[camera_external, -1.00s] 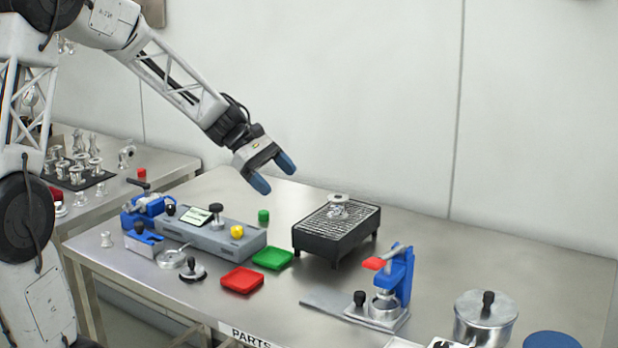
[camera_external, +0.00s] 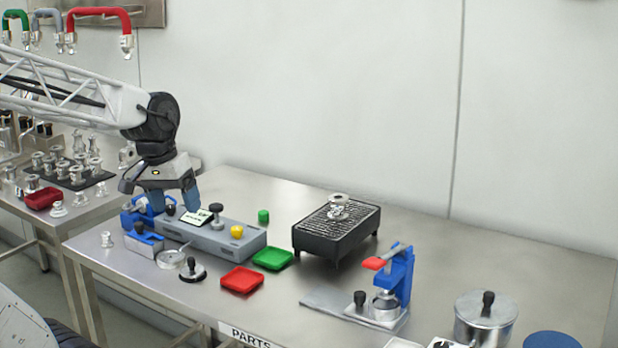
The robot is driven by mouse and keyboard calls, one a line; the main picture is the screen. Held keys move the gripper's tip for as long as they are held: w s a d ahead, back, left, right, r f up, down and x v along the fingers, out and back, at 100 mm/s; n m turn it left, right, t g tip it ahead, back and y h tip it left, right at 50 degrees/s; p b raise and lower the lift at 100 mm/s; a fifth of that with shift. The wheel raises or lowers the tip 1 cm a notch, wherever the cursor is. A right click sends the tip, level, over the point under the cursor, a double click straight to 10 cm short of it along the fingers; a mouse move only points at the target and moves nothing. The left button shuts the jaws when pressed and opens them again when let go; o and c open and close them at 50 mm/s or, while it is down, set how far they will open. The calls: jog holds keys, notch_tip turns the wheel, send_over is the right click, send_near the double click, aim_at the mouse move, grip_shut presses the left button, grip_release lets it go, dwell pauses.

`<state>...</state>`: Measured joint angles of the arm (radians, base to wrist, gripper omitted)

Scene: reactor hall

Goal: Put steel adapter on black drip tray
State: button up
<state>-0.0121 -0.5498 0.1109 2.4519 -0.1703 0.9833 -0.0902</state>
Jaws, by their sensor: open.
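A black drip tray (camera_external: 325,240) with a slatted top stands on the steel table right of centre. A shiny flanged steel adapter (camera_external: 338,205) stands on its slats. Another small steel adapter (camera_external: 107,240) stands alone at the table's left corner. My gripper (camera_external: 175,207) points down with its blue fingers apart and nothing between them. It is at the left, over or just behind the grey fixture's left end, well away from the drip tray. Its exact height is unclear.
A grey fixture (camera_external: 235,238) with knobs and blue clamps (camera_external: 140,215) lie around my gripper. Red (camera_external: 241,280) and green (camera_external: 272,259) dishes lie in front. A blue press (camera_external: 400,275) and lidded pot (camera_external: 485,318) stand right. The left table holds several steel fittings (camera_external: 75,170).

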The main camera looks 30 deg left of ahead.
jog(key=shift+s+a+f+m+t+y, duration=0.15)
jog(key=shift+s+a+m+y, duration=0.2)
jog(key=shift+s, duration=0.35)
jog(key=shift+s+a+r+m+t+y, duration=0.1)
jog(key=shift+s+a+m+y, duration=0.1)
jog(key=shift+s+m, duration=0.35)
jog(key=shift+s+a+f+m+t+y, duration=0.15)
jog(key=shift+s+a+m+y, duration=0.15)
jog(key=shift+s, duration=0.5)
